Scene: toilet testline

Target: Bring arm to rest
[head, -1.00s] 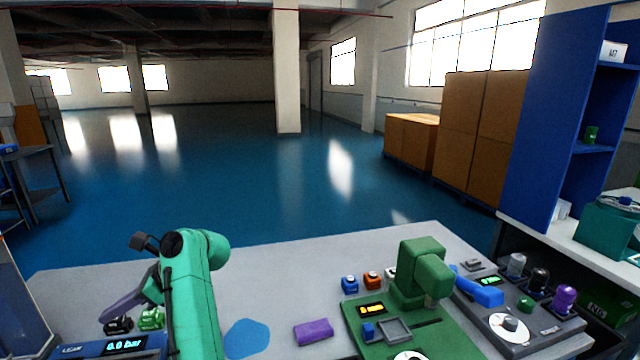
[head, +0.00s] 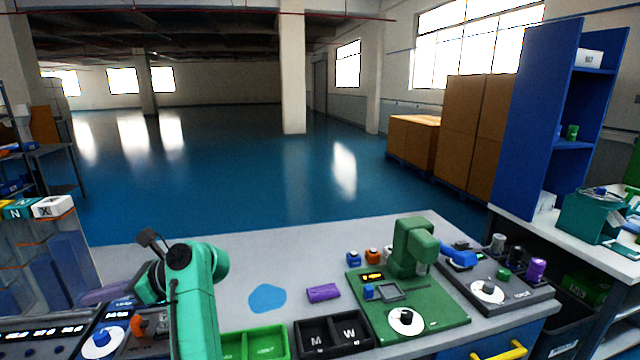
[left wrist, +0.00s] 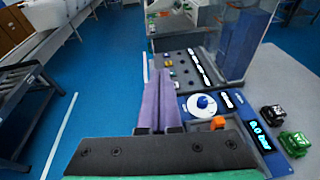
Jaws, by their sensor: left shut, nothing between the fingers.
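My left arm (head: 195,300) is teal and rises from the lower edge in the head view, bent at the top. Its left gripper (head: 95,297) has purple fingers and shows partly behind the arm at the left, above the test panels. In the left wrist view the purple fingers (left wrist: 160,95) lie together with nothing between them, pointing away over the floor beside a panel with a white dial (left wrist: 203,106). My right gripper is in neither view.
The grey bench (head: 350,250) holds a green test station (head: 440,318), a purple block (head: 323,293), a green tray (head: 268,342) and a black tray (head: 365,325). A clear-walled cabinet (head: 45,255) stands at the left. A blue shelf (head: 545,120) stands at the right. Open blue floor lies beyond.

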